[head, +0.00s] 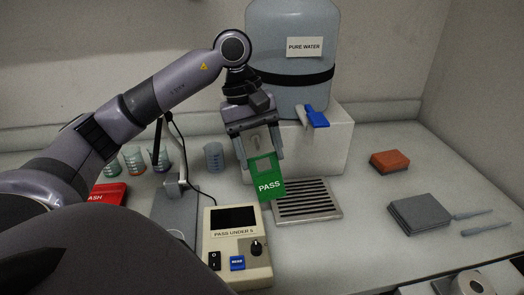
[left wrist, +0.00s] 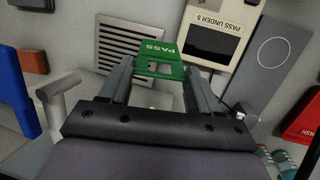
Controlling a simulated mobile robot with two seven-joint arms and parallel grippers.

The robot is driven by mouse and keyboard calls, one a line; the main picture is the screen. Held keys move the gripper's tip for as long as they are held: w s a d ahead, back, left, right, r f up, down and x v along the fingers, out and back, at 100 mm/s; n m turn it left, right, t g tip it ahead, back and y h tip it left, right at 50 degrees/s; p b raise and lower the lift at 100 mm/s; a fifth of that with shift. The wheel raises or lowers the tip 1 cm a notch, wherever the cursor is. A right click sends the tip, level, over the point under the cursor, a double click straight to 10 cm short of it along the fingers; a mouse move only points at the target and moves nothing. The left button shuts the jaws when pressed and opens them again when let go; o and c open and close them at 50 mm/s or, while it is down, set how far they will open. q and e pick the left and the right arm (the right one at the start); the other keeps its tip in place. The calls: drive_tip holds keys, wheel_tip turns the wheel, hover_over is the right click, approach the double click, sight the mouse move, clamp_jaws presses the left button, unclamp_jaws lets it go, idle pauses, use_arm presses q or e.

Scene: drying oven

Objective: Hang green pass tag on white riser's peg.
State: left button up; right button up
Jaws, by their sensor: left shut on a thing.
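The green pass tag (head: 270,187) has a white PASS label and a rectangular window. My left gripper (head: 262,160) is shut on it and holds its upper end, in front of the white riser's left part. The tag (left wrist: 160,50) also shows between the fingertips (left wrist: 158,68) in the left wrist view, apart from the devices beyond it. The white riser (head: 325,150) stands under the water tank. A pale rounded stub (left wrist: 52,95) shows at left in the wrist view; I cannot tell whether it is the peg or the tap spout. My right gripper is not in view.
A metal drain grate (head: 308,202) lies below and right of the tag. A cream meter (head: 237,245) stands below it. The blue-handled tap (head: 316,117) juts out on the right. Beakers (head: 213,157) stand at left. A grey stack (head: 419,215) and red block (head: 390,161) lie right.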

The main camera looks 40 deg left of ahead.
use_arm(q)
drive_tip(key=shift+w+a+f+p, duration=0.15)
drive_tip(key=shift+w+a+p, duration=0.15)
drive_tip(key=shift+w+a, duration=1)
drive_tip(key=shift+w+a+f+p, duration=0.15)
drive_tip(key=shift+w+a+p, duration=0.15)
drive_tip(key=shift+w+a, duration=0.9)
drive_tip(key=shift+w+a+f, duration=0.1)
drive_tip(key=shift+a+f, duration=0.4)
drive_tip(key=shift+a, duration=0.25)
drive_tip(key=o, duration=1.3)
approach(257, 143)
drive_tip(key=shift+w+f, duration=0.1)
drive_tip(key=shift+f, duration=0.3)
